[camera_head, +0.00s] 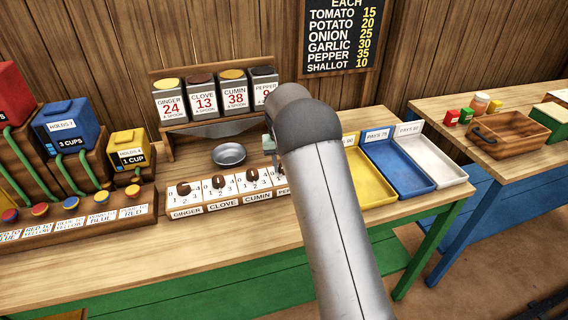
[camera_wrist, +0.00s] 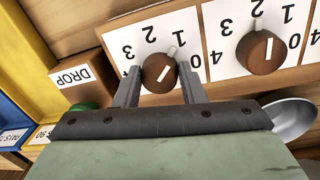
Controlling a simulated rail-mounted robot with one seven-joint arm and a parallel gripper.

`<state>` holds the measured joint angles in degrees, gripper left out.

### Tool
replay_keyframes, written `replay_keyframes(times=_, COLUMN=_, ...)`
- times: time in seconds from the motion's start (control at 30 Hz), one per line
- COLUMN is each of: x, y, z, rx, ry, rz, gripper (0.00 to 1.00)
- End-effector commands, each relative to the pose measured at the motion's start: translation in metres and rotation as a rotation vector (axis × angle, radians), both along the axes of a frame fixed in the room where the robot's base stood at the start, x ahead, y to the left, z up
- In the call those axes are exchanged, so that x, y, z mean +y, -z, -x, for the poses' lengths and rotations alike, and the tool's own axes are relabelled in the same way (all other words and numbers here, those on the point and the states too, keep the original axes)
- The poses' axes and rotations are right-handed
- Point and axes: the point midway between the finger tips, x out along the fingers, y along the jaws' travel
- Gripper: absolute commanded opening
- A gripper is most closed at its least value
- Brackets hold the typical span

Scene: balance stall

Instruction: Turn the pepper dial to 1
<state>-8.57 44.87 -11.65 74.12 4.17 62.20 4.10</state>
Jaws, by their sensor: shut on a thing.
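My gripper (camera_wrist: 158,78) is shut on a round brown dial (camera_wrist: 160,70), with one finger on each side of it. The dial stands at the end of the row, beside the DROP block, which fits the pepper dial. Its white plate (camera_wrist: 133,46) shows a 2 and a 3. In the head view my arm hides this dial, and only a bit of my gripper (camera_head: 269,143) shows.
The neighbouring dial (camera_wrist: 261,53) is close beside my gripper. A metal bowl (camera_head: 229,154) stands behind the dial row, below the spice canisters (camera_head: 205,97). Yellow (camera_head: 366,186), blue (camera_head: 398,172) and white (camera_head: 431,160) trays lie to the right.

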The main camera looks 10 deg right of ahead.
Motion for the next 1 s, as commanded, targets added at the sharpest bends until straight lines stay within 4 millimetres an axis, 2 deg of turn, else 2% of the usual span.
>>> replay_keyframes(times=0.07, x=0.0, y=-0.002, z=-0.001, rx=-0.005, ry=0.0, rz=0.001, gripper=0.14)
replay_keyframes(times=0.1, x=0.0, y=-0.002, z=-0.001, rx=-0.005, ry=0.0, rz=0.001, gripper=0.48)
replay_keyframes(times=0.13, x=0.0, y=-0.002, z=-0.001, rx=-0.005, ry=0.0, rz=0.001, gripper=0.56)
replay_keyframes(times=0.17, x=0.0, y=-0.002, z=-0.001, rx=-0.005, ry=0.0, rz=0.001, gripper=0.58)
replay_keyframes(times=0.43, x=0.0, y=-0.001, z=0.0, rx=-0.003, ry=-0.001, rz=0.0, gripper=0.58)
replay_keyframes(times=0.57, x=0.001, y=-0.01, z=-0.001, rx=-0.005, ry=-0.001, rz=0.0, gripper=0.58)
replay_keyframes(times=0.67, x=0.002, y=-0.026, z=-0.001, rx=-0.006, ry=-0.002, rz=0.0, gripper=0.58)
replay_keyframes(times=1.0, x=0.008, y=-0.109, z=-0.002, rx=-0.007, ry=-0.002, rz=0.0, gripper=0.58)
